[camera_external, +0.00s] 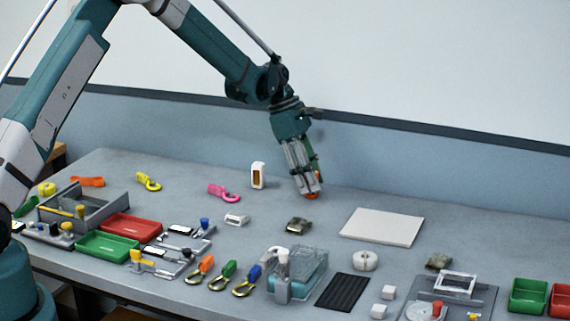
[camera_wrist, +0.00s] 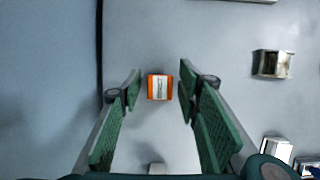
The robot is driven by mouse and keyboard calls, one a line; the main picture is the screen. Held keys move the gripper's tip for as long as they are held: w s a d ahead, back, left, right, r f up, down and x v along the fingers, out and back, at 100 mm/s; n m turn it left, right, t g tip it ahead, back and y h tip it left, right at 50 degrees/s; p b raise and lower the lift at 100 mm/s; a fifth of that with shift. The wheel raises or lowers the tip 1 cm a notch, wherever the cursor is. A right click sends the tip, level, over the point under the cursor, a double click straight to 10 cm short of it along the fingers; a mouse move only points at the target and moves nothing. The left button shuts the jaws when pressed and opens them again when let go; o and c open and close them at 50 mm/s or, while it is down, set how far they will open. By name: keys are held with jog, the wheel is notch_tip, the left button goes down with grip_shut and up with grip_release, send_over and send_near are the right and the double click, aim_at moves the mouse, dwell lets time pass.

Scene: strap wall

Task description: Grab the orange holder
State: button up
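The orange holder (camera_wrist: 151,87) is a small orange block with a white printed label on top. In the wrist view it lies on the grey table between the fingertips of my gripper (camera_wrist: 161,80), with a gap on both sides. The green-padded fingers are spread open and hold nothing. In the external view my gripper (camera_external: 310,189) points down over the back of the table, and a bit of orange (camera_external: 312,196) shows at its fingertips. The fingers hide most of the holder there.
A white upright piece with a brown front (camera_external: 258,175) stands left of my gripper. A small metallic block (camera_external: 298,225) lies in front, and a pale flat board (camera_external: 383,227) lies to the right. Trays, clips and fixtures crowd the front. The wall is close behind.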

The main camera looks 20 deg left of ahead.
jog(key=c, duration=0.8)
jog(key=shift+c, duration=0.2)
jog(key=shift+r, duration=0.15)
jog(key=shift+r, duration=4.85)
